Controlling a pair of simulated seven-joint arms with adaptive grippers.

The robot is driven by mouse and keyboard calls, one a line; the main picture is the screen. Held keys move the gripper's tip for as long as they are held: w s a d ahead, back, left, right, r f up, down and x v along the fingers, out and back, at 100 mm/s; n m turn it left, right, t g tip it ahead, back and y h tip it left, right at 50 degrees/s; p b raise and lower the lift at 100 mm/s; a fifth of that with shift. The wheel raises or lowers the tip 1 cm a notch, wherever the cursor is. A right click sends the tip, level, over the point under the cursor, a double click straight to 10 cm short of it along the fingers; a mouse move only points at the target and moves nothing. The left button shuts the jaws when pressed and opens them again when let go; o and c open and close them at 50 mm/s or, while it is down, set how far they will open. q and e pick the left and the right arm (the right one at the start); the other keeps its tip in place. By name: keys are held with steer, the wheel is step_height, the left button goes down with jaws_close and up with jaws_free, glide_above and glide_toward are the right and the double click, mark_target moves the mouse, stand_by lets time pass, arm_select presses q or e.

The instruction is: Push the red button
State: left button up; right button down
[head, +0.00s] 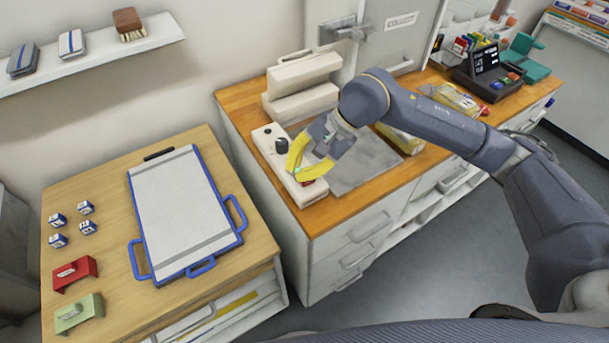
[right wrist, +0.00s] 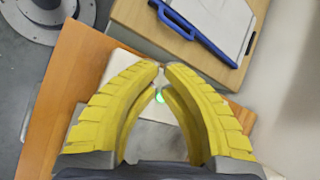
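A white control panel (head: 262,137) lies on the wooden counter, with a black knob (head: 281,146) on it. A small red spot, likely the red button (head: 307,183), shows at the panel's near end, mostly hidden by my yellow fingers. My right gripper (head: 296,172) points down over this end; its fingertips are together with nothing visible between them. In the right wrist view the gripper (right wrist: 162,66) covers part of the panel (right wrist: 126,63), and a green light (right wrist: 160,97) shows between the fingers. I cannot tell whether the tips touch the button. My left gripper is out of view.
A grey plate (head: 365,165) lies right of the panel, and a beige machine (head: 300,85) stands behind it. A black terminal (head: 487,75) stands at the far right.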

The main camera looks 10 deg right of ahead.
steer(key=shift+f, duration=0.25)
stand_by(0.4)
steer(key=shift+f, duration=0.4)
stand_by(0.6)
steer(key=shift+r, duration=0.65)
steer(key=shift+r, duration=3)
